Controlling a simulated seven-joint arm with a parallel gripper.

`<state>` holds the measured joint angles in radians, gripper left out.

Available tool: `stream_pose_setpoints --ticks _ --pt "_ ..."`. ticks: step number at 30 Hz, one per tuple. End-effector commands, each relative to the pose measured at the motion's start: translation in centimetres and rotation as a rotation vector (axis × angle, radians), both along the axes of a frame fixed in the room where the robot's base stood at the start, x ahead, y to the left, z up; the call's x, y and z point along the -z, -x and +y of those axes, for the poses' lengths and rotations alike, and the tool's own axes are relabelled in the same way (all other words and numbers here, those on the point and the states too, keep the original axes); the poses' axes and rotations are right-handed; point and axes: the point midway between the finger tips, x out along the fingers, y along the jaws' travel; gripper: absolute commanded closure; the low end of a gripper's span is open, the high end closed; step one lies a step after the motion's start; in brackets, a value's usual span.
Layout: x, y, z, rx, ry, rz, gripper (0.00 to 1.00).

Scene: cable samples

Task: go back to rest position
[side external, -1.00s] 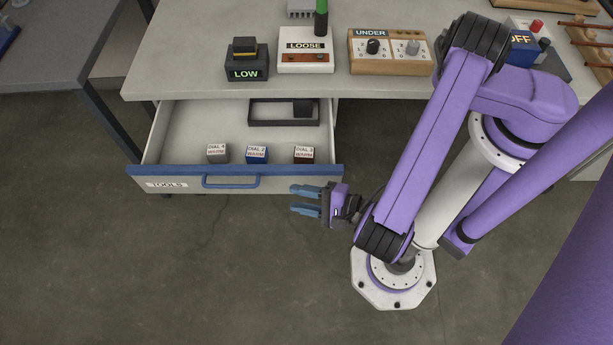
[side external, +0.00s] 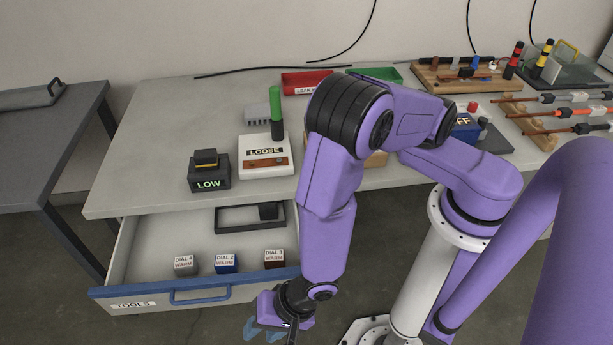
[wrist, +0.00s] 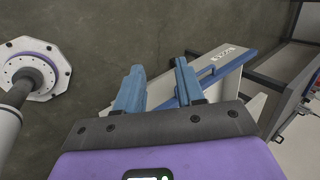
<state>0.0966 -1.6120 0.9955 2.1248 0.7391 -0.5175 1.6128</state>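My gripper shows in the wrist view (wrist: 157,68) with its two blue fingers apart and nothing between them. In the side view my gripper (side external: 262,329) is low in the picture, just below the right end of the open drawer's blue-edged front; its fingers are partly hidden there. The drawer (side external: 135,304), labelled TOOLS, stands open under the workbench. In the wrist view the drawer front (wrist: 212,75) lies beyond the fingertips, and I see no contact.
The drawer holds dial blocks, including a blue one (side external: 226,263), and a dark tray (side external: 236,222). The workbench (side external: 130,170) carries a LOW box (side external: 209,176), a LOOSE box (side external: 264,160) and cable racks. A grey side table (side external: 40,150) stands left. Open floor shows in the wrist view (wrist: 90,50).

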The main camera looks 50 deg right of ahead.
Motion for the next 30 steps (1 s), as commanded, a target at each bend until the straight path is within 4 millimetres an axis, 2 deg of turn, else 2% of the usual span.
stream_pose_setpoints --ticks 1,7,14,20,24,30 --pt "-1.7 0.2 -0.1 -0.070 0.016 0.014 0.62" --pt "-7.5 1.3 -2.3 -0.419 0.116 0.040 0.62" --pt "-14.1 2.5 -7.5 -0.841 0.219 0.008 0.62" --pt "-18.9 3.4 -13.8 -1.204 0.320 -0.057 0.62" --pt "-21.7 4.1 -19.0 -1.447 0.407 -0.106 0.62" --pt "-24.3 5.0 -25.9 -1.726 0.531 -0.152 0.62"
